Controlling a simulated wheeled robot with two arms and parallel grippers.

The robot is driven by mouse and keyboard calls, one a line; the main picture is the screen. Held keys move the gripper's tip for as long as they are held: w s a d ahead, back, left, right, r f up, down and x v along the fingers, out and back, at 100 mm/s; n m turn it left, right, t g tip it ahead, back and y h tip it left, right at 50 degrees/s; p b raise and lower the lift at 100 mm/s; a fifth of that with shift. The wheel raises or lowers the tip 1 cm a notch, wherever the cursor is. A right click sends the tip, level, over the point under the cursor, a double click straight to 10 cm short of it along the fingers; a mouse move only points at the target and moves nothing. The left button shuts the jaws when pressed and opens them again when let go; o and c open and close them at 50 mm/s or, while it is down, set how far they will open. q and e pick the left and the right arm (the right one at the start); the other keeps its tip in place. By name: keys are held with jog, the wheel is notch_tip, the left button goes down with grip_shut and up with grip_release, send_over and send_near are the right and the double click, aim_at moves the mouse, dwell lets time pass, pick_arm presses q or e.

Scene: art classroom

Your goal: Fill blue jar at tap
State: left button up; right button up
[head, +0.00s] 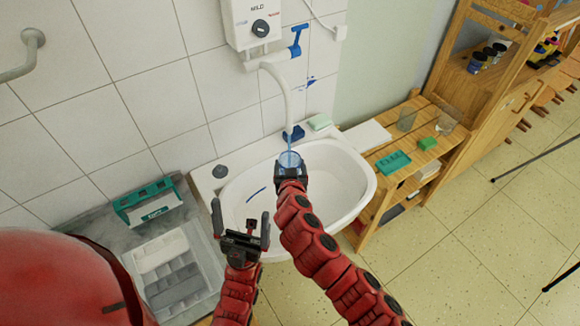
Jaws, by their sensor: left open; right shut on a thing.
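The blue jar (289,159) is over the white sink basin (335,170), under the curved white spout (285,88). My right gripper (291,172) is shut on the jar and holds it about upright. A thin blue stream of water (290,142) runs from the spout down to the jar. How full the jar is cannot be told.
A grey tray (210,262) and a green-and-white box (150,202) stand on the counter at left. A wooden shelf (440,147) to the right of the sink carries clear glasses, a green sponge and a teal tray (393,162). The floor at right is mostly clear.

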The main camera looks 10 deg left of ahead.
aim_at(290, 157)
jog(key=shift+w+a+b, duration=0.25)
jog(key=shift+w+b, duration=0.1)
jog(key=shift+w, duration=0.55)
jog(key=shift+w+a, duration=0.1)
jog(key=shift+w, duration=0.55)
jog(key=shift+w+a+b, duration=0.3)
jog(key=shift+w+b, duration=0.2)
jog(key=shift+w, duration=0.55)
jog(key=shift+w+a+b, duration=0.25)
jog(key=shift+w+b, duration=0.2)
jog(key=shift+w, duration=0.55)
dwell(4.4)
